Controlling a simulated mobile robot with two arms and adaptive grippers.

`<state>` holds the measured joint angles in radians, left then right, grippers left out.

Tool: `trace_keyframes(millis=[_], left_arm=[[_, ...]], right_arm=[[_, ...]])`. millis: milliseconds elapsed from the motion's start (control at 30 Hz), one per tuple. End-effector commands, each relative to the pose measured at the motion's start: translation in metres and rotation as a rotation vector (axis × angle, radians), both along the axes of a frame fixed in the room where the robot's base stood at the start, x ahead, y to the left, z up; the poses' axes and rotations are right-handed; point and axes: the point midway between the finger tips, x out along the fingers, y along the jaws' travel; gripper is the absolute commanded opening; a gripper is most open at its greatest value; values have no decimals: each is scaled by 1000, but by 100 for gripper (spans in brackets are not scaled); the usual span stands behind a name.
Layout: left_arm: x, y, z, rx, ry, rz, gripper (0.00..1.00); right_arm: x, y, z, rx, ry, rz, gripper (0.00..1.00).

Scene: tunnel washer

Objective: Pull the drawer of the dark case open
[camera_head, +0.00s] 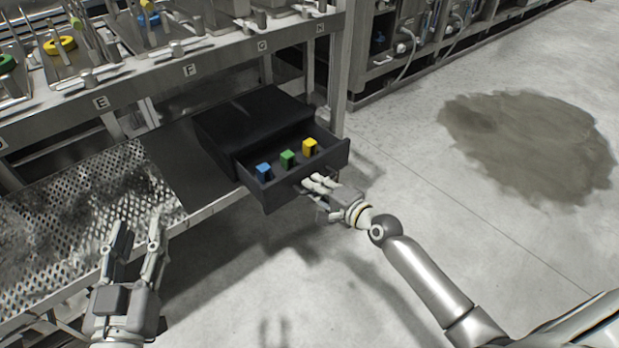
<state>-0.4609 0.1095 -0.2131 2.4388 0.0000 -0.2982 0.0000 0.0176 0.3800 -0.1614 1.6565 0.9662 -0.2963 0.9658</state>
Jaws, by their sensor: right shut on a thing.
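The dark case (250,115) stands on the lower shelf of the metal rack. Its drawer (335,147) is pulled out toward the front, past the shelf edge. Inside lie a blue block (263,171), a green block (287,158) and a yellow block (309,146). My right gripper (312,184) is at the drawer's front face, shut on the handle, which the fingers mostly hide. My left gripper (132,240) is open and empty, in front of the perforated shelf at the left, apart from the case.
The upper rack deck (160,62) with lettered labels and levers runs above the case. A rack post (341,65) stands just right of the case. The perforated shelf (75,215) is at left. Open floor with a dark stain (530,135) lies at right.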

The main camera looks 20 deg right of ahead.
Motion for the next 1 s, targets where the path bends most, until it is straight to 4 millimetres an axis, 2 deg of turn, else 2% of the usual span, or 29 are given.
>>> trace_keyframes(millis=[367, 400, 567, 867, 1000], left_arm=[[0, 1, -5, 7, 23, 1, 40], [0, 1, -5, 7, 23, 1, 40], [0, 1, -5, 7, 23, 1, 40], [0, 1, -5, 6, 22, 1, 40], [0, 1, -5, 7, 23, 1, 40]], right_arm=[[-3, -2, -1, -2, 2, 0, 0], [-3, -2, -1, -2, 2, 0, 14], [-3, -1, -1, -2, 2, 0, 34], [-3, -1, 0, 0, 1, 0, 34], [-11, -4, 1, -1, 2, 0, 34]])
